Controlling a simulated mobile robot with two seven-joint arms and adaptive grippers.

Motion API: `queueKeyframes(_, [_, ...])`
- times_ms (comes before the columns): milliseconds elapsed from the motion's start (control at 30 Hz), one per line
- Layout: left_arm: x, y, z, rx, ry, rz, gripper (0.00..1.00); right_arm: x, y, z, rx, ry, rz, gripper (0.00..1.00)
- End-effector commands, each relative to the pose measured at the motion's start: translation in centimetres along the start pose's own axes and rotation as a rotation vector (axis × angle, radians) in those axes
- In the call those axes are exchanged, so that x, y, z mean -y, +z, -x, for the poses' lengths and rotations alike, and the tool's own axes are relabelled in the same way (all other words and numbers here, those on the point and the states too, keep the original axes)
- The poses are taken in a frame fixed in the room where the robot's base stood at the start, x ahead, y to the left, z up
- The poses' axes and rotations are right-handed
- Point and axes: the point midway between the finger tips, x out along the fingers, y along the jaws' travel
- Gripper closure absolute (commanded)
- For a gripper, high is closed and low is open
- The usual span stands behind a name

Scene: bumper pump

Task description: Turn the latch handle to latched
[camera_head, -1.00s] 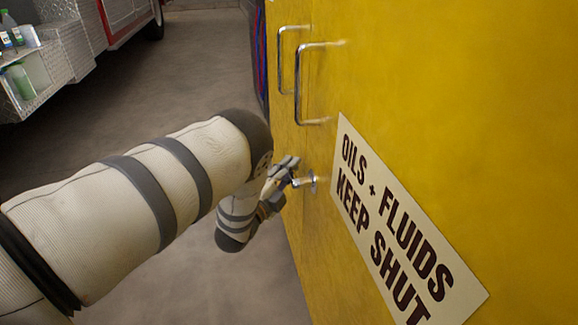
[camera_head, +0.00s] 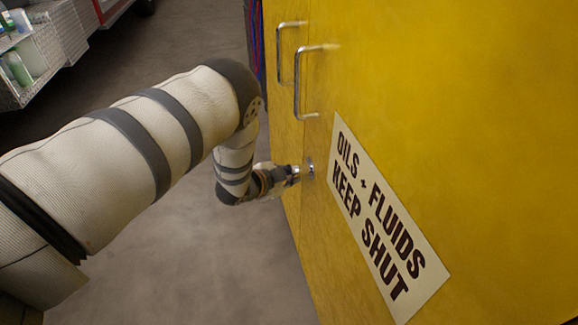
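The latch handle (camera_head: 309,169) is a small silver fitting on the yellow cabinet (camera_head: 450,120), below the two silver door pulls and left of the sign. My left gripper (camera_head: 295,173) is at the latch, its fingertips close to or touching it. The gripper is small in the view and partly covers the handle, so the handle's angle and whether the fingers are closed on it cannot be told. My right gripper is not in view.
Two silver door pulls (camera_head: 298,85) (camera_head: 280,52) stick out above the latch. A cream sign (camera_head: 385,225) reads "OILS + FLUIDS KEEP SHUT". A metal shelf with bottles (camera_head: 18,68) stands at the far left. The floor (camera_head: 215,265) beside the cabinet is clear.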

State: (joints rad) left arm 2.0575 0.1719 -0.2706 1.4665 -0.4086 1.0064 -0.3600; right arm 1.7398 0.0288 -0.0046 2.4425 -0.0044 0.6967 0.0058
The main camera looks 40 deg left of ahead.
Motion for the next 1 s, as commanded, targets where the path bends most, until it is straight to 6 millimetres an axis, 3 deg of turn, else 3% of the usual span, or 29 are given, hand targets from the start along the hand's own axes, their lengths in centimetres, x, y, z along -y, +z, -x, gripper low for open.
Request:
queueKeyframes(500, [-2.3, -0.1, 0.7, 0.081, 0.293, 0.299, 1.0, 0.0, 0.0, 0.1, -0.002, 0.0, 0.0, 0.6])
queueKeyframes(1000, [-3.3, -0.5, 1.2, 0.114, 0.418, 0.427, 1.0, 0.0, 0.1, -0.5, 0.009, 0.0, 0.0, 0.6])
